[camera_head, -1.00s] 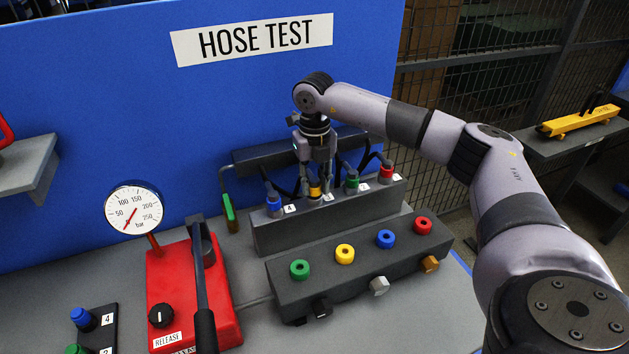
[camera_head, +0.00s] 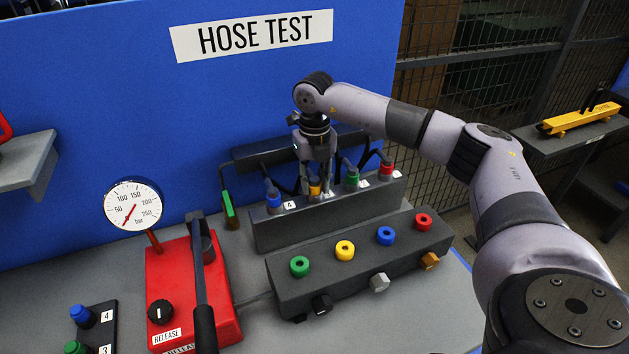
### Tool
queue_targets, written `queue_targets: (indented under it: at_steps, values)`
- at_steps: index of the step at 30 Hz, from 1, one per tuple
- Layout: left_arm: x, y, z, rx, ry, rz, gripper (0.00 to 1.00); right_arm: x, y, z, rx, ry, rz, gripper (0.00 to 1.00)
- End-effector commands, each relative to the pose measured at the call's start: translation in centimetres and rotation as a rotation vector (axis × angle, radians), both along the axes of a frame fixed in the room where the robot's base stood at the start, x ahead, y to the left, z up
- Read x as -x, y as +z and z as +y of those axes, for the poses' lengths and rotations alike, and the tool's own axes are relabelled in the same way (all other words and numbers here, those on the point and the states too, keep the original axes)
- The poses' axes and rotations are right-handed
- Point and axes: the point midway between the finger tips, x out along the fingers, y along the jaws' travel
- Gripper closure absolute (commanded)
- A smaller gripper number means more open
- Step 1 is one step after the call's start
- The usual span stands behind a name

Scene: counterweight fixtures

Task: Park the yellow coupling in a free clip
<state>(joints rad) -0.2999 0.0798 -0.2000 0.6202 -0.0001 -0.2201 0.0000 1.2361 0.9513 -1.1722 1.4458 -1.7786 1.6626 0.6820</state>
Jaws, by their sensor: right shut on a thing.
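The yellow coupling (camera_head: 314,187) is in the rear dark block (camera_head: 330,217), between a blue coupling (camera_head: 273,198) and a green coupling (camera_head: 352,178). A red coupling (camera_head: 386,168) is at the block's right end. My right gripper (camera_head: 315,180) points down from above and is shut on the yellow coupling, hiding its upper part. I cannot tell whether the coupling is fully seated. No empty clip can be made out clearly. My left gripper is not in view.
A front block (camera_head: 350,270) carries green, yellow, blue and red round ports. A red pump (camera_head: 170,275) with a gauge (camera_head: 133,206) and black lever (camera_head: 203,300) stands left. A numbered holder (camera_head: 98,330) is at lower left. Black hoses run behind the couplings.

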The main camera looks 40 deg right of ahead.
Motion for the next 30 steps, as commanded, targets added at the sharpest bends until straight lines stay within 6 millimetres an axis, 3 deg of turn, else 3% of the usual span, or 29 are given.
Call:
queue_targets:
  at_steps: [4, 5, 14, 30]
  values:
    - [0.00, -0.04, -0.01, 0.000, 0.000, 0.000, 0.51, 0.17, -0.36, 0.07, 0.000, 0.002, 0.007, 1.00]
    - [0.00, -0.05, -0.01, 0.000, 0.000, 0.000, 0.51, 0.17, -0.37, 0.07, 0.000, 0.002, 0.007, 0.72]
    - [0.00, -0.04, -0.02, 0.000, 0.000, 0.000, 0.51, 0.11, -0.26, 0.04, 0.001, 0.001, 0.005, 0.52]
    - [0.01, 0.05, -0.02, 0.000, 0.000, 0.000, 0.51, 0.09, -0.10, 0.02, 0.000, 0.001, 0.004, 0.51]
